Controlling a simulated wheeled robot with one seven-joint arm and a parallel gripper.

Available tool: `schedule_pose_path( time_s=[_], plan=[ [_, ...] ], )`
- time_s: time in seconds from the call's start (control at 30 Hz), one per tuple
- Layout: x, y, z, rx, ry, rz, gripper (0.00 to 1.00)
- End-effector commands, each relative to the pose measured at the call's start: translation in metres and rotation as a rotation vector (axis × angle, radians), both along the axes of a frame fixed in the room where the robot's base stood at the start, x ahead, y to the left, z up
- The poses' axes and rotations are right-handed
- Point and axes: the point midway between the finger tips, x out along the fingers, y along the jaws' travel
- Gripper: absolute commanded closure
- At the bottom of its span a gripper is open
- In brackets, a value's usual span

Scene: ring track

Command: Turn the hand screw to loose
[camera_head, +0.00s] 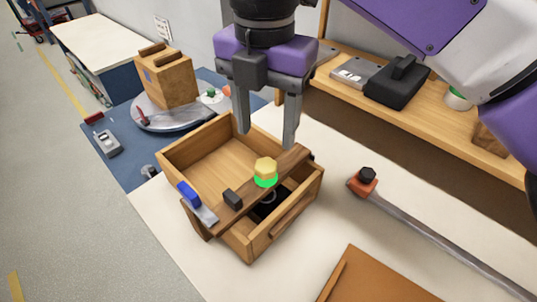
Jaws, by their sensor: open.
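A yellow hexagonal knob (266,167), which looks like the hand screw, sits on a bright green ring (265,182). Both are on a dark wooden bar (236,207) lying across an open wooden box (187,154). My gripper (267,138) points down with its two fingers spread apart and nothing between them. It appears above and slightly behind the knob, with the fingertips apart from it. Whether the knob is tight or loose cannot be told.
A red block with a black knob (363,184) ends a metal rail (440,245) at right. A shelf (428,112) holds a black case (397,82). Pale tabletop (175,225) is free at front left.

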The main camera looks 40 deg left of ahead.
Motion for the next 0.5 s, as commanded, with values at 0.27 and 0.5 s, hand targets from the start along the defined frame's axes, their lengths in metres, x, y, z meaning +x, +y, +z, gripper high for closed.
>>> schedule_pose_path(
  time_s=[0.27,0.5],
  plan=[
    [-0.001,0.000,-0.041,-0.001,0.004,0.002,0.44],
    [-0.001,0.000,-0.069,0.001,0.004,0.002,0.44]
  ],
)
